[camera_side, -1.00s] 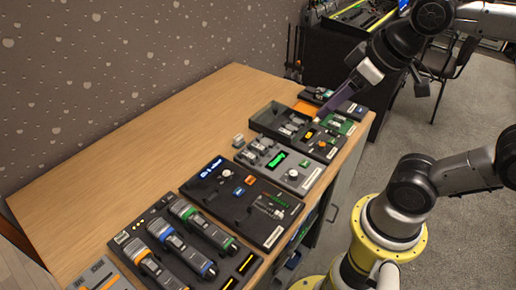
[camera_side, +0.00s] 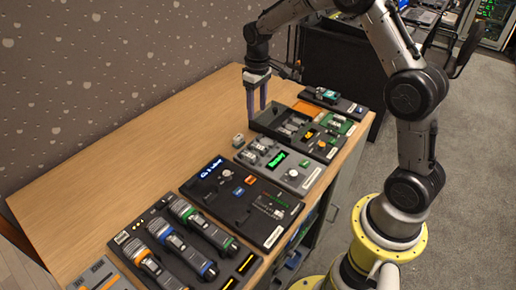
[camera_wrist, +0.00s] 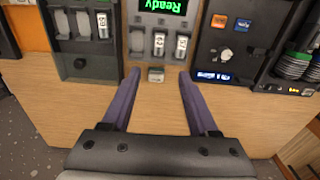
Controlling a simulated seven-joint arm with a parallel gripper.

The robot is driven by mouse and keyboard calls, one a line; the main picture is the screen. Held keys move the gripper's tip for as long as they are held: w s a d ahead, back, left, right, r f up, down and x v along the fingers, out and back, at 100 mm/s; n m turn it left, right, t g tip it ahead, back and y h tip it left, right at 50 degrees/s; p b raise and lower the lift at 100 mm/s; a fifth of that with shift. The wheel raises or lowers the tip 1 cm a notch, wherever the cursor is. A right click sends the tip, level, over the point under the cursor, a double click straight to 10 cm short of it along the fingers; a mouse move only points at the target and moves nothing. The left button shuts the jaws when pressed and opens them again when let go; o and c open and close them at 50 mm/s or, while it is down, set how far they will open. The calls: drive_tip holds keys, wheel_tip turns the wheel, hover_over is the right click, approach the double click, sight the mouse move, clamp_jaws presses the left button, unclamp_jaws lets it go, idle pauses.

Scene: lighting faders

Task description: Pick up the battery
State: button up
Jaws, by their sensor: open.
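A small pale grey block (camera_side: 238,140), which looks like a loose battery, sits on the wooden table just behind the grey unit with the green display. In the wrist view the block (camera_wrist: 156,76) appears between my fingertips, ahead of the palm. Similar battery-like pieces (camera_wrist: 137,41) sit in slots of that unit, and others (camera_side: 290,127) lie in the dark tray. My gripper (camera_side: 257,113) is open and empty, pointing down above the table near the tray's back corner. It also shows in the wrist view (camera_wrist: 159,72), with both purple fingers apart.
The grey unit (camera_side: 292,180) has a green display and a knob. The dark open tray (camera_side: 264,115) stands farther back. A dark panel (camera_side: 226,199) and a rack of several handheld devices (camera_side: 160,243) stand nearer. The table's wall side (camera_side: 150,150) is clear.

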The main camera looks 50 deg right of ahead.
hover_over(258, 146)
wheel_tip(258, 146, down, 9)
drive_tip(key=shift+s, duration=0.15)
drive_tip(key=shift+f, duration=2.9)
clamp_jaws()
